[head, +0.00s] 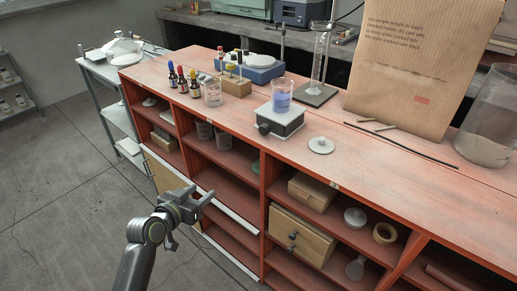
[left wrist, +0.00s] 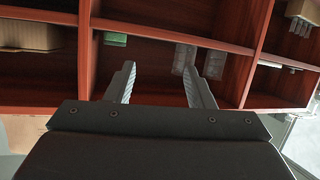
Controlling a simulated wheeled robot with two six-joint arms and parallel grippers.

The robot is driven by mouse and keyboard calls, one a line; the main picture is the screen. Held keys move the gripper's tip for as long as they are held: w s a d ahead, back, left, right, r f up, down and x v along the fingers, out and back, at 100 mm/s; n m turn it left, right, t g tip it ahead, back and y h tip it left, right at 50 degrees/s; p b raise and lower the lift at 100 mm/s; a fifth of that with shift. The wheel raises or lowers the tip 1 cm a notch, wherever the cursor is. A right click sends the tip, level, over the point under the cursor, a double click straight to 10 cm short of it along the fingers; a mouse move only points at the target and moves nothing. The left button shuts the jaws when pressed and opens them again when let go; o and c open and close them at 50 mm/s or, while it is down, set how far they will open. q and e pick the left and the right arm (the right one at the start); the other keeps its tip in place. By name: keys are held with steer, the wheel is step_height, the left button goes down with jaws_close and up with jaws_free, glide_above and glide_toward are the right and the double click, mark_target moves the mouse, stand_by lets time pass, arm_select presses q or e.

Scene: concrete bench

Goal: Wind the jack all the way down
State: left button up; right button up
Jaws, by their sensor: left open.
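The jack (head: 281,122) is a small lab jack with a pale top plate and a dark knob (head: 264,129) on its front left side. It stands on the red bench top near the front edge. A beaker of blue liquid (head: 282,96) stands on its plate. My left gripper (head: 206,196) is open and empty, in front of the bench and below its top, apart from the jack. In the left wrist view its two fingers (left wrist: 158,88) are spread, with red shelves beyond. My right gripper is not in view.
The red bench (head: 340,163) has open shelves below. Behind the jack are a blue stirrer (head: 250,72) and a glass cylinder on a stand (head: 319,60). Dropper bottles (head: 182,80) and a beaker (head: 212,92) stand left. A white lid (head: 321,145) lies right of the jack; a paper bag (head: 420,65) stands farther right.

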arm_select(q)
steer(key=s+d+r+m+t+h+b, duration=0.1)
steer(key=s+d+r+m+h+b, duration=0.2)
steer(key=r, duration=0.6)
steer(key=m+h, duration=0.2)
glide_toward(262, 131)
steer(key=x, duration=0.9)
steer(key=shift+d+b, duration=0.1)
steer(key=shift+b, duration=0.25)
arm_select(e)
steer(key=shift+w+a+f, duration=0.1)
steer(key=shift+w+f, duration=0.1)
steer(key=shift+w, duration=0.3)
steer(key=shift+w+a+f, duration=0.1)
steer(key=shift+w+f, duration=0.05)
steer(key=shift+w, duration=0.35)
arm_select(q)
steer(key=c, duration=1)
